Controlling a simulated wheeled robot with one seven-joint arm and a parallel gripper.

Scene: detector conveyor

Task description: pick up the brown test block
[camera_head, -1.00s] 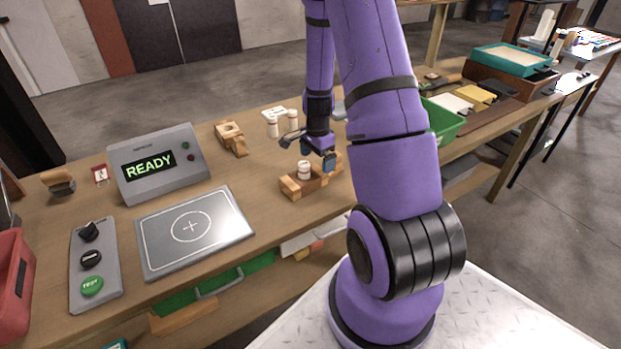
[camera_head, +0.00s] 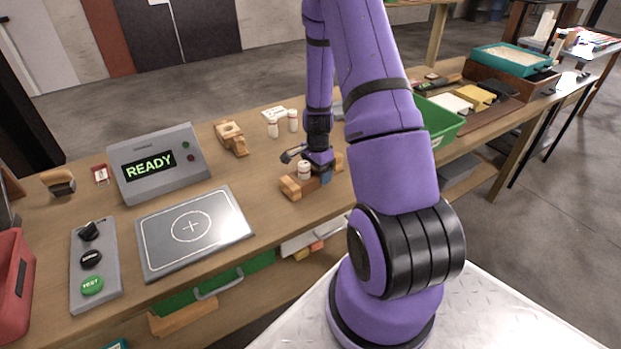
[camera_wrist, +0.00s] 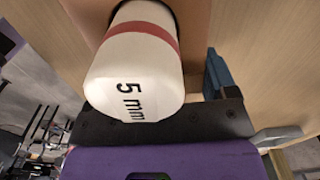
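The brown test block (camera_head: 310,186) sits on the workbench between light wooden end pieces. A white cylinder (camera_head: 303,169) with a red band stands in it. In the wrist view the cylinder (camera_wrist: 135,65), marked "5 mm", fills the upper left, and part of the brown block (camera_wrist: 196,18) shows behind it. My gripper (camera_head: 322,172) is down at the block, just right of the cylinder. One blue finger shows beside the block's right edge in the wrist view; the other finger is hidden. I cannot tell whether the fingers press on the block.
A grey plate with a cross mark (camera_head: 215,245) and a console reading READY (camera_head: 158,165) lie to the left. Two white cylinders (camera_head: 272,128) and a wooden piece (camera_head: 232,138) stand behind. A green bin (camera_head: 440,122) is to the right.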

